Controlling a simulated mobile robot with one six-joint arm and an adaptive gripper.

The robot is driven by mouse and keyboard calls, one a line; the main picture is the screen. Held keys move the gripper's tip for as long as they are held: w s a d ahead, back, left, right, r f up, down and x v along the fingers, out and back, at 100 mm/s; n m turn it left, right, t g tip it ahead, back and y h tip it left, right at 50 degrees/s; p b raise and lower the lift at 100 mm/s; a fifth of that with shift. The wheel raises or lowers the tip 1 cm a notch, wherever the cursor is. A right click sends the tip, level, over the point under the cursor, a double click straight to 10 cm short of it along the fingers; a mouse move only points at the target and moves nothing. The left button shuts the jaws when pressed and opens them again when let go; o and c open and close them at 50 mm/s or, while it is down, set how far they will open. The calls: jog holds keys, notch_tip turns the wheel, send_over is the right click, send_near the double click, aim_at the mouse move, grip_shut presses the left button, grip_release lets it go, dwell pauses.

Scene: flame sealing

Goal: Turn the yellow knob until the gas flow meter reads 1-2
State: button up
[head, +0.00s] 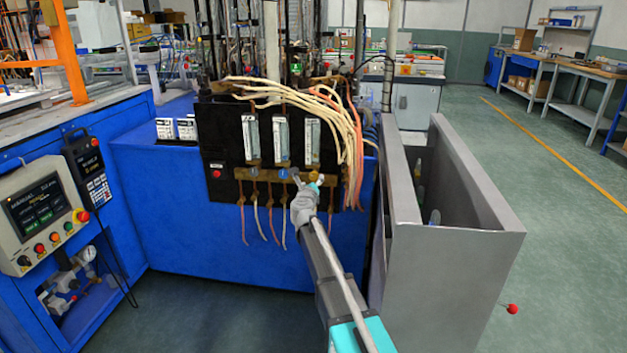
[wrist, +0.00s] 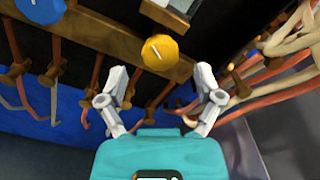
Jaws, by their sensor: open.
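The yellow knob (wrist: 160,50) sits on the brass strip of the black panel, below the rightmost gas flow meter (head: 312,142). In the wrist view it lies just beyond my fingertips, roughly centred between them. In the head view the knob (head: 314,176) is small and partly hidden by my gripper (head: 308,189). My gripper (wrist: 161,80) is open and empty, with one finger to each side and no visible contact with the knob. The knob has a pale line on its face. Only the meter's lower end (wrist: 168,14) shows in the wrist view. Its reading is too small to tell.
A blue knob (wrist: 41,10) lies left of the yellow one. Two more flow meters (head: 251,137) stand to the left. Pale and orange hoses (head: 345,130) hang close on the right. A grey open-topped bin (head: 455,240) stands right of the panel. A red button (head: 216,173) is at left.

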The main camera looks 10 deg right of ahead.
jog(key=v, duration=0.9)
jog(key=s+a+f+n+y, duration=0.1)
jog(key=s+a+n+y, duration=0.55)
jog(key=n, duration=0.85)
jog(key=s+a+f+n+g+y, duration=0.1)
jog(key=s+f+n+g+y, duration=0.45)
jog(key=f+n+g, duration=0.35)
jog(key=s+d+f+n+g+h, duration=0.35)
jog(key=s+d+n, duration=0.2)
jog(key=s, duration=0.55)
jog(key=s+d+f+n+g+h, duration=0.35)
jog(key=s+d+f+g, duration=0.2)
jog(key=s, duration=0.55)
notch_tip(320, 180, up, 35)
jog(key=p, duration=3.4)
jog(key=shift+d+t+y+p, duration=0.3)
jog(key=shift+t+p, duration=0.1)
